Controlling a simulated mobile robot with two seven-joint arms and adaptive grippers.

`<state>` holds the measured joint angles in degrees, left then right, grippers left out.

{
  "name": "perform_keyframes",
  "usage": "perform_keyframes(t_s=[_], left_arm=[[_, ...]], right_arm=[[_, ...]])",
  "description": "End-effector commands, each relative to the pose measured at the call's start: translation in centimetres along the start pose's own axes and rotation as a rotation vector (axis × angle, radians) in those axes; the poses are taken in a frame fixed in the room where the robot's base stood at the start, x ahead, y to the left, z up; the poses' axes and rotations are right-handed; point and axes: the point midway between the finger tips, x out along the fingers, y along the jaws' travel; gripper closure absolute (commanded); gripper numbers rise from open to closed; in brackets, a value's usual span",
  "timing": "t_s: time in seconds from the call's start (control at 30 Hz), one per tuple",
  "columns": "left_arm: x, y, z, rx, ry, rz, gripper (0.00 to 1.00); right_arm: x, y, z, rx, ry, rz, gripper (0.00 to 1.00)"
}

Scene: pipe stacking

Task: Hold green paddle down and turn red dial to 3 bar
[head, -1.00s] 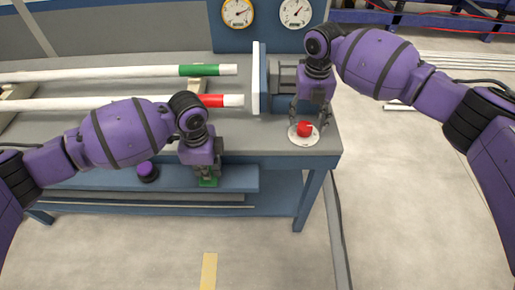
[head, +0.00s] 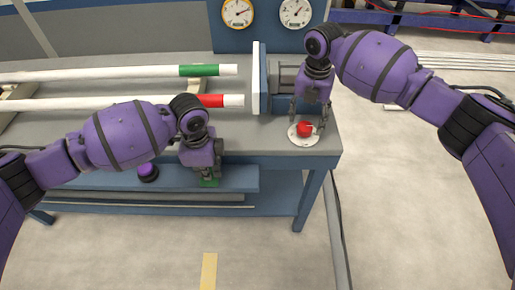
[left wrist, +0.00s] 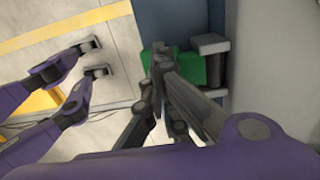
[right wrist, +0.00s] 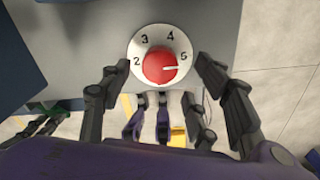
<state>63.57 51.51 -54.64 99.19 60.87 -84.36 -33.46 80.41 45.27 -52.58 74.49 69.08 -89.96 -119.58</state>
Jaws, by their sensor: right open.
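The red dial (head: 304,129) sits on a round white plate at the table's right front corner. In the right wrist view the red dial (right wrist: 160,67) has numbers 2 to 5 around it, and its white mark points right, close to the 5. My right gripper (head: 309,124) is open, with its fingers (right wrist: 150,75) on either side of the dial, apart from it. The green paddle (head: 209,183) is at the table's front, below my left gripper (head: 208,176). In the left wrist view the shut fingertips overlap the green paddle (left wrist: 187,68); contact is unclear.
Two gauges, one yellow-rimmed (head: 237,12) and one white-rimmed (head: 295,12), are on the back panel. Pipes with a green band (head: 199,70) and a red band (head: 212,101) lie on the table (head: 255,145). A purple knob (head: 147,171) stands left of the paddle.

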Motion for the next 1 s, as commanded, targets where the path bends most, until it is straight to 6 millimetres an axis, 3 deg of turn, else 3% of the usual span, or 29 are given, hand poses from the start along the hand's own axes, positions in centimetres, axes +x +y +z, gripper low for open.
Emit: perform_keyframes(t_s=[0.2,1.0], left_arm=[[0.5,0.4,0.0,0.001,-0.002,0.010,1.00],[0.5,0.5,0.1,0.001,-0.003,0.012,1.00]], right_arm=[[0.1,0.0,0.0,0.174,0.001,0.000,0.44],[4.3,0.0,0.0,0.175,0.001,-0.001,0.44]])
